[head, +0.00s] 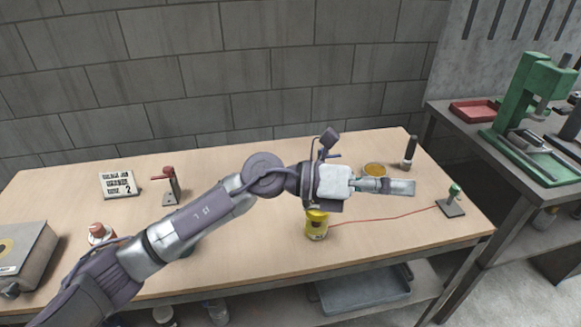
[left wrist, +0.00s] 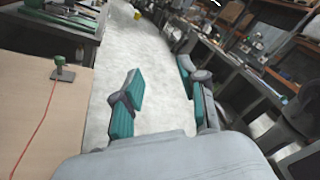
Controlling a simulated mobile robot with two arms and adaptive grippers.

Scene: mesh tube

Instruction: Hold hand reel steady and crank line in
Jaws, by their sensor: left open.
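A yellow hand reel (head: 316,230) stands on the wooden table, its top partly hidden behind my left wrist. A red line (head: 385,219) runs from it to a small post with a green knob (head: 454,192) on a dark base near the table's right end. The post (left wrist: 60,71) and the line (left wrist: 36,130) also show in the left wrist view. My left gripper (head: 408,187) reaches right above the table, past the reel and apart from it. Its teal-padded fingers (left wrist: 160,80) are spread, with nothing between them. A crank handle cannot be made out. My right gripper is out of view.
A yellow round thing (head: 375,169) and a dark bottle (head: 409,153) stand behind my left gripper. A red-topped stand (head: 170,183), a sign (head: 118,185) and a grey box (head: 24,256) are at left. A bench with a green press (head: 531,85) stands at right.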

